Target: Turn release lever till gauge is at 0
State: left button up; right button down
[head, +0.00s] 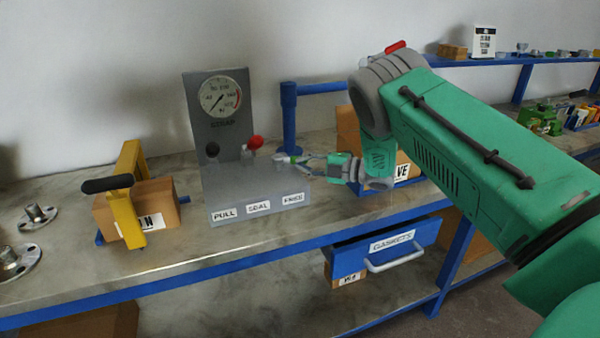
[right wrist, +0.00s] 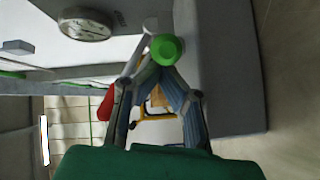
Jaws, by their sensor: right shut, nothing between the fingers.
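The round gauge (head: 221,95) sits on the grey upright panel; its needle seems to point lower left, too small to read surely. The gauge also shows in the right wrist view (right wrist: 86,24). On the grey box (head: 235,190) below are a black-knobbed lever (head: 212,150), a red-knobbed lever (head: 255,142) and a green-knobbed lever (right wrist: 166,50) on the right, above the label that seems to read FREE. My right gripper (head: 285,160) is shut and empty, its fingertips close beside the green knob; whether they touch is unclear. My left gripper is out of view.
A yellow clamp-like frame with a black handle (head: 108,184) stands left of the box, by a cardboard carton (head: 165,199). A blue post (head: 289,120) stands behind. A carton (head: 347,122) is behind my right wrist. A blue drawer (head: 385,245) hangs below the bench.

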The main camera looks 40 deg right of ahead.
jog(key=shift+w+d, duration=0.25)
jog(key=shift+d, duration=0.15)
jog(key=shift+w+d+r, duration=0.1)
jog(key=shift+r, duration=0.1)
dwell(0.3)
